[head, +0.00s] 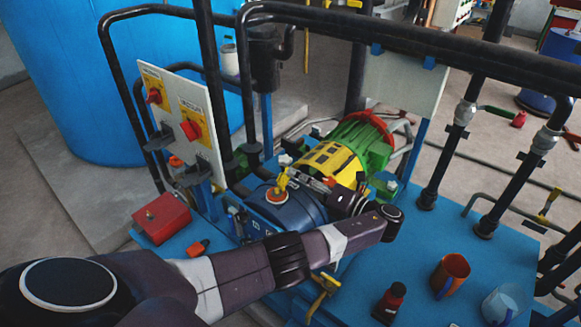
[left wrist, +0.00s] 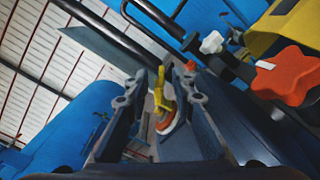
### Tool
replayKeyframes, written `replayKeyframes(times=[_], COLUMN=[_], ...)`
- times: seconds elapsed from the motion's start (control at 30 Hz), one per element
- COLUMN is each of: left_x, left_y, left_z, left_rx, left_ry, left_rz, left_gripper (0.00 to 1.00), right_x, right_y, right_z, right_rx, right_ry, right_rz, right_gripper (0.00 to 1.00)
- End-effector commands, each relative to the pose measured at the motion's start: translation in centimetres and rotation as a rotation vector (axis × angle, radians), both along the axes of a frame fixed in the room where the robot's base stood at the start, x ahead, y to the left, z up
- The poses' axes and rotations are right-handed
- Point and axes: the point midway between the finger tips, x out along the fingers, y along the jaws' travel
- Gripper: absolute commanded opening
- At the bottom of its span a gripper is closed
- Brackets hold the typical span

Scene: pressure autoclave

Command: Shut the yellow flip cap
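The yellow flip cap (head: 281,181) stands raised above an orange-red ring (head: 276,195) on top of the blue vessel (head: 292,208). In the left wrist view the yellow cap (left wrist: 160,92) shows tilted upright between my fingers, with the orange-red ring (left wrist: 168,122) below it. My left gripper (head: 303,181) is just right of the cap in the head view and points at it. Its fingers (left wrist: 162,80) are apart, one on each side of the cap in the picture; I cannot tell whether either touches it. My right gripper is not in view.
An orange star knob (left wrist: 288,75) and a white knob (left wrist: 212,42) are close to my left gripper. A switch panel (head: 184,120) stands at the left, and black pipes (head: 250,90) rise behind. An orange mug (head: 450,275) and a dark bottle (head: 390,302) stand on the blue bench.

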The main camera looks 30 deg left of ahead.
Motion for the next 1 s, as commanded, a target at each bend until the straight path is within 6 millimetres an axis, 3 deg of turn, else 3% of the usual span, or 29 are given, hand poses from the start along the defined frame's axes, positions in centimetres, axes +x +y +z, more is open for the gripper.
replayKeyframes(times=[0.2,0.57,0.8,1.0], left_x=[0.2,0.3,0.3,0.3], left_y=[3.0,3.8,3.8,3.8], left_z=[0.1,-0.1,-0.1,0.0], left_rx=[0.000,-0.001,-0.001,-0.002], left_ry=[0.001,0.001,0.001,0.000], left_rz=[0.000,-0.001,-0.001,-0.001], left_gripper=[0.23,0.23,0.00,0.00], right_x=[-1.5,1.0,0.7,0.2], right_y=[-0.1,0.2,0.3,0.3], right_z=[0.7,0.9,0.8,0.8], right_rx=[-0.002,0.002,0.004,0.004], right_ry=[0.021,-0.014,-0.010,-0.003], right_rz=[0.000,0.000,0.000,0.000], right_gripper=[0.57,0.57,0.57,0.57])
